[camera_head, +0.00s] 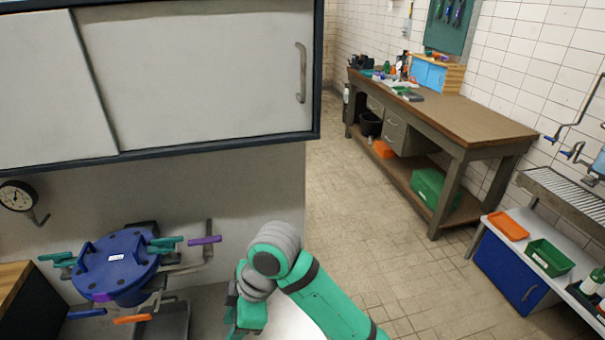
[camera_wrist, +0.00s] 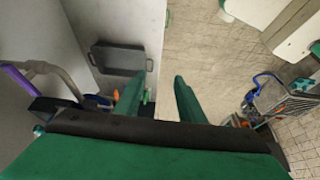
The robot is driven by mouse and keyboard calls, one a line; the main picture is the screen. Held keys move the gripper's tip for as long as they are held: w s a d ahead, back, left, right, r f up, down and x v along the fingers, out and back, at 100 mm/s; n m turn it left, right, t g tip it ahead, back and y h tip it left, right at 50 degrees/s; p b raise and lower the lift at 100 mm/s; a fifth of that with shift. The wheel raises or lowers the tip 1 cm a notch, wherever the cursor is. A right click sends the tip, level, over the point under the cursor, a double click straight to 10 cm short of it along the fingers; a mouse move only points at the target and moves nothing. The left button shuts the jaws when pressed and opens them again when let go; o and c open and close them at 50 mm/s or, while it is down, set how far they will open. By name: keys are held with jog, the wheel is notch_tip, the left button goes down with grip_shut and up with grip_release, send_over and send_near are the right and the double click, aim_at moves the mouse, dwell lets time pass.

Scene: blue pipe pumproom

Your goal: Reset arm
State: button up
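My gripper (camera_wrist: 157,84) shows in the wrist view as two green fingers standing apart, with nothing between them. Floor tiles and the edge of a pale panel show in the gap. In the head view my green and grey arm is folded at the bottom middle, and the gripper (camera_head: 246,316) is low beside it, partly hidden by the arm. It is to the right of a round blue lidded vessel (camera_head: 117,263) with teal, purple and orange handles.
A white cabinet (camera_head: 195,80) hangs at the upper left, above the vessel. A gauge (camera_head: 17,196) is at the far left. A wooden workbench (camera_head: 465,118) stands back right. A counter with an orange tray (camera_head: 508,225) and green bin (camera_head: 548,257) is right. Tiled floor between is clear.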

jog(key=w+a+r+m+t+y, duration=0.2)
jog(key=w+a+m+t+y, duration=0.2)
jog(key=a+m+t+y, duration=0.7)
jog(key=s+d+f+m+t+h, duration=0.35)
jog(key=d+f+m+h, duration=0.25)
jog(key=f, duration=0.2)
jog(key=s+d+f+m+t+h, duration=0.2)
jog(key=s+d+f+m+h, duration=0.35)
jog(key=d+f, duration=0.2)
jog(key=s+d+n+h, duration=0.1)
jog(key=s+d+h, duration=0.1)
jog(key=s+d, duration=0.4)
jog(key=s+d+n+h, duration=0.1)
jog(key=s+d, duration=0.5)
jog(key=s, duration=0.8)
jog(key=shift+r+h, duration=0.25)
jog(key=shift+h, duration=0.5)
